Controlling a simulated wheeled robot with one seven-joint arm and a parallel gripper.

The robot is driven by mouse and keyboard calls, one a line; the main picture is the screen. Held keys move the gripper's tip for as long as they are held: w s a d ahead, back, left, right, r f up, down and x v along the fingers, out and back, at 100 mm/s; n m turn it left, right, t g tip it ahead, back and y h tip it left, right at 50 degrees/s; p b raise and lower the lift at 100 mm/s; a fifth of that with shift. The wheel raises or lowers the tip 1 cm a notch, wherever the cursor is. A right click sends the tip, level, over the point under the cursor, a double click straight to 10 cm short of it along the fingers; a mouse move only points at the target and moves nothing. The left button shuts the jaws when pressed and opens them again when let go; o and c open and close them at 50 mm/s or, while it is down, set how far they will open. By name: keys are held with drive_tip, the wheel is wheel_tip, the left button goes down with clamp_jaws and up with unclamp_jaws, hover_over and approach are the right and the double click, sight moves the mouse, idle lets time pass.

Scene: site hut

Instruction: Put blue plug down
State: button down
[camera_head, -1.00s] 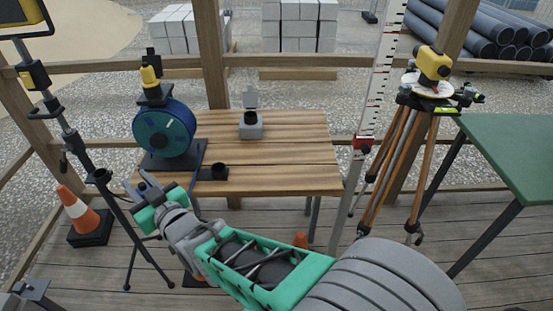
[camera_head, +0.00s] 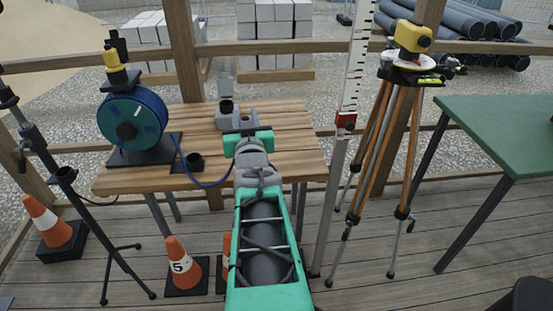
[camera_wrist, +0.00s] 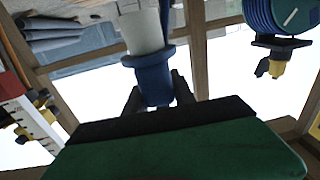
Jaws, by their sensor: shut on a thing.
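The blue plug (camera_wrist: 154,80) shows in the wrist view between the two dark fingers of my gripper (camera_wrist: 157,95), with a blue collar and a pale grey front part pointing away from my palm. In the head view my gripper (camera_head: 246,123) is over the wooden table (camera_head: 285,150), just in front of the grey socket box with its raised lid (camera_head: 227,88). The plug is hidden there behind my gripper. A blue cable (camera_head: 205,185) sags from the reel towards my gripper. Whether the plug touches the socket box cannot be told.
The blue cable reel (camera_head: 133,118) stands at the table's left, with a black cup-shaped holder (camera_head: 195,161) beside it. A levelling staff (camera_head: 354,70) and a tripod with a yellow instrument (camera_head: 412,38) stand right. Traffic cones (camera_head: 183,264) stand below. The table's right part is clear.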

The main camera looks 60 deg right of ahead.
drive_tip(key=shift+m+g+h, duration=0.4)
drive_tip(key=shift+g, duration=0.1)
drive_tip(key=shift+w+d+f+b, duration=0.55)
drive_tip(key=shift+d+f+b, duration=0.8)
drive_tip(key=shift+d+f, duration=1.05)
drive_tip(key=shift+w+d+f+b, duration=0.6)
drive_tip(key=shift+d+f+b, duration=0.7)
drive_tip(key=shift+d+f, duration=1.05)
drive_tip(key=shift+w+d+f+b, duration=0.55)
drive_tip(key=shift+d+f+b, duration=0.8)
drive_tip(key=shift+d+f, duration=1.05)
drive_tip(key=c, duration=1.1)
unclamp_jaws()
drive_tip(key=shift+d+r, duration=0.15)
drive_tip(key=shift+r, duration=0.05)
drive_tip(key=shift+o, duration=0.2)
